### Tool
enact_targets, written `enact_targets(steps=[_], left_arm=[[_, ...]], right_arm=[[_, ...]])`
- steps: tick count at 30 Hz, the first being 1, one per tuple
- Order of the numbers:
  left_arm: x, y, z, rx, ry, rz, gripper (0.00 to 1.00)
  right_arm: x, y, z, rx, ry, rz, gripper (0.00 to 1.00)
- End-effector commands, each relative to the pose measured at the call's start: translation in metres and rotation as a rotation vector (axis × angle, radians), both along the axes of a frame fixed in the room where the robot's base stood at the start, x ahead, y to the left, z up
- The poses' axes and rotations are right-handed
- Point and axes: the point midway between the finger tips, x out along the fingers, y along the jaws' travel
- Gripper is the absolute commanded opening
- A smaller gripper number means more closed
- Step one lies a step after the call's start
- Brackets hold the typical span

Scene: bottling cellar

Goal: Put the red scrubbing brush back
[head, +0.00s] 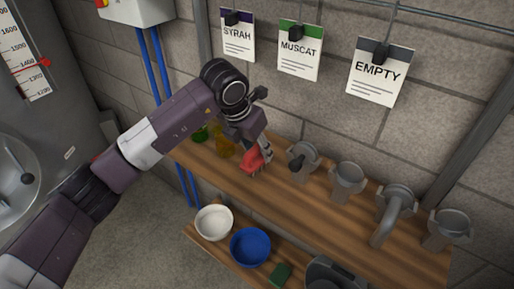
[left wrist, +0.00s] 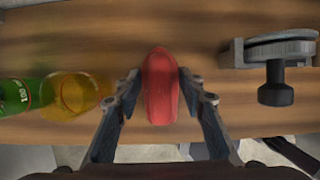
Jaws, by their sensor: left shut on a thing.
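The red scrubbing brush (head: 253,162) is between the fingers of my left gripper (head: 258,152), over the front part of the upper wooden shelf (head: 325,208). In the left wrist view the red brush (left wrist: 161,88) points away from me, with a finger of the left gripper (left wrist: 163,102) on each side. The gripper is shut on it. The brush is close to the shelf top; I cannot tell if it touches. Its bristles are hidden. My right gripper is out of view.
A green bottle (head: 201,133) and an amber bottle (head: 224,146) stand left of the brush. Several grey metal fittings (head: 348,179) stand to its right. Below are a white bowl (head: 214,222), a blue bowl (head: 250,247) and a green block (head: 280,274). Cards (head: 378,72) hang above.

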Motion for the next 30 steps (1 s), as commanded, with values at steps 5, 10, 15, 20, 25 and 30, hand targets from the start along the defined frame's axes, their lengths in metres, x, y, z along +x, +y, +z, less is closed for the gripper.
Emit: enact_targets(steps=[5, 10, 15, 20, 25, 30], left_arm=[[0.0, 0.0, -0.005, -0.001, -0.003, -0.001, 0.14], [0.0, 0.0, -0.006, 0.0, -0.002, -0.001, 0.14], [0.0, 0.0, -0.007, 0.0, -0.002, -0.001, 0.48], [0.0, 0.0, -0.007, 0.0, -0.002, -0.001, 0.55], [0.0, 0.0, -0.007, 0.0, -0.002, -0.001, 0.55], [-0.002, 0.002, 0.004, -0.001, -0.004, -0.001, 0.55]], right_arm=[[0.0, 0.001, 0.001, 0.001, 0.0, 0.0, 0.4], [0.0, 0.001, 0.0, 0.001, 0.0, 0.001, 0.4], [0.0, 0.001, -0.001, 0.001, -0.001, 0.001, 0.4], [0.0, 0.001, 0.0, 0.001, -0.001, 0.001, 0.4], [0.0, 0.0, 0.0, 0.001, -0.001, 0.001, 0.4], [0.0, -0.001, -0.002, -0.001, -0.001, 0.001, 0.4]])
